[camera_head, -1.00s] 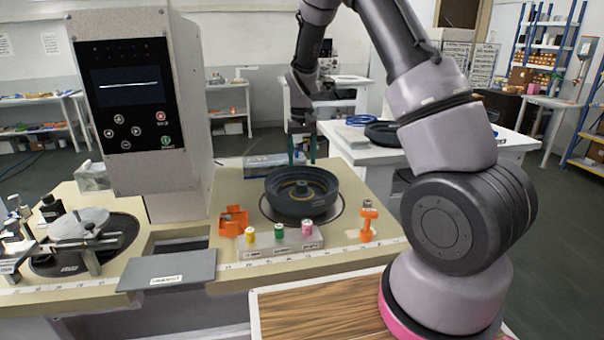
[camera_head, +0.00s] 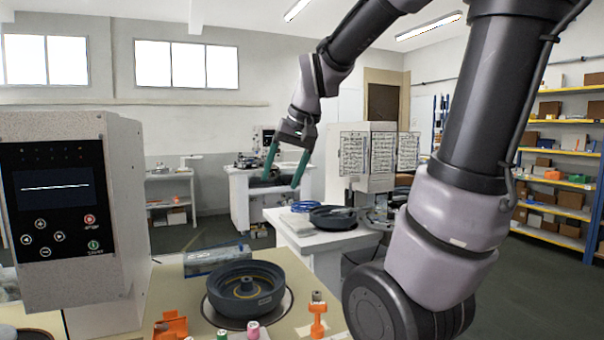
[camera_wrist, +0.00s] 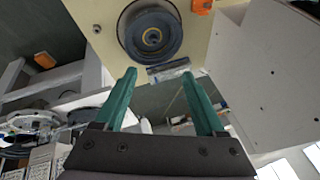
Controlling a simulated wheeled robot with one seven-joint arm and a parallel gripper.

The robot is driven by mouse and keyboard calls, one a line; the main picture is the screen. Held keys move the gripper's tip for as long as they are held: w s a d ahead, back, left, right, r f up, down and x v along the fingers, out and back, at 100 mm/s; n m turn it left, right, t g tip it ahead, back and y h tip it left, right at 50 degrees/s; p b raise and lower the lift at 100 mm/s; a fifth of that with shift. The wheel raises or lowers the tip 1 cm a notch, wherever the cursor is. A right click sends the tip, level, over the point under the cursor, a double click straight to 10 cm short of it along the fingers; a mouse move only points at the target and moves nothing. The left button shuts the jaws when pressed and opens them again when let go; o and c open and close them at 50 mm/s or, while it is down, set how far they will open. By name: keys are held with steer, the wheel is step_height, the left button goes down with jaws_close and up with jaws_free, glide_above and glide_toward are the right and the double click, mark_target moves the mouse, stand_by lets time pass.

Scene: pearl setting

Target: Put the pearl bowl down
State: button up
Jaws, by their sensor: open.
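The pearl bowl is most likely the dark grey round bowl (camera_head: 245,288) with a raised hub in its middle. It sits upright on a round plate (camera_head: 289,303) set in the beige bench top. It also shows in the wrist view (camera_wrist: 152,38), beyond the fingertips. My gripper (camera_head: 286,167) is raised well above the bench, behind and apart from the bowl. Its two green fingers are spread wide with nothing between them; they also show in the wrist view (camera_wrist: 158,75).
A grey machine with a screen (camera_head: 60,200) stands left of the bowl. An orange block (camera_head: 171,325), an orange post (camera_head: 318,318) and small coloured jars (camera_head: 253,330) are in front. A clear box (camera_head: 216,259) lies behind. A white table (camera_head: 330,240) holds another dark round part (camera_head: 333,217).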

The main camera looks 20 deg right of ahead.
steer(key=s+r+m+t, duration=0.1)
steer(key=s+t, duration=0.1)
steer(key=s, duration=0.8)
steer(key=shift+d+r, duration=0.35)
steer(key=shift+w, duration=0.1)
stand_by(1.5)
